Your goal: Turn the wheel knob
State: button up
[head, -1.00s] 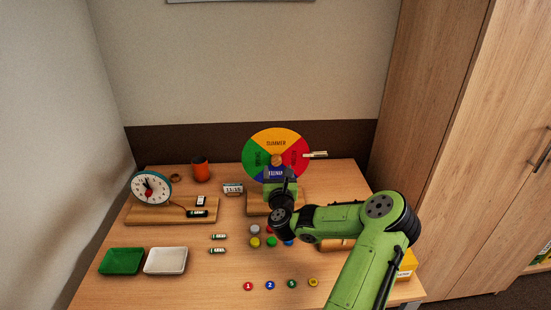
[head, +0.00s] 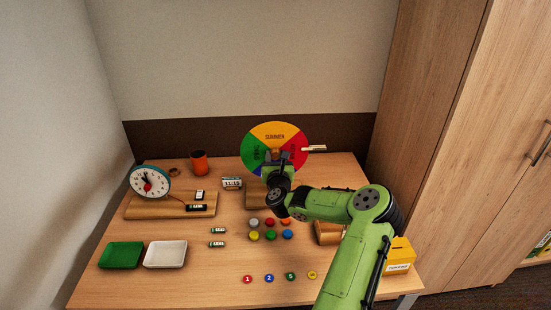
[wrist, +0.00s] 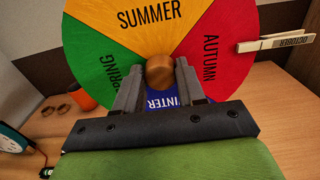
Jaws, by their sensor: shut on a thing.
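The season wheel (head: 275,132) stands upright at the back of the table, with yellow SUMMER at the top, green SPRING at left, red AUTUMN at right and blue WINTER at the bottom. Its round wooden knob (wrist: 159,71) is at the centre of the disc in the wrist view. My gripper (wrist: 158,80) is in front of the wheel, its two dark fingers on either side of the knob and shut on it. In the head view my gripper (head: 276,157) hides the knob's lower part and most of the WINTER sector.
A clothespin (head: 313,148) marked OCTOBER is at the wheel's right edge. A clock (head: 149,181), an orange cup (head: 199,164), a green tray (head: 121,255) and a white tray (head: 165,254) are at left. Several coloured discs lie in front; a yellow box (head: 399,255) is at right.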

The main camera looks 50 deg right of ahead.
jog(key=shift+n, duration=0.3)
jog(key=n+p, duration=0.1)
jog(key=n, duration=0.1)
jog(key=shift+r+n+p, duration=0.1)
jog(key=shift+n+p, duration=0.2)
jog(key=n+p, duration=0.1)
jog(key=n, duration=0.4)
jog(key=shift+w+a, duration=0.1)
jog(key=shift+w, duration=0.05)
jog(key=n, duration=0.5)
jog(key=shift+f, duration=0.2)
jog(key=shift+f+n, duration=0.15)
jog(key=shift+n, duration=2.15)
jog(key=o, duration=1)
jog(key=shift+o, duration=0.2)
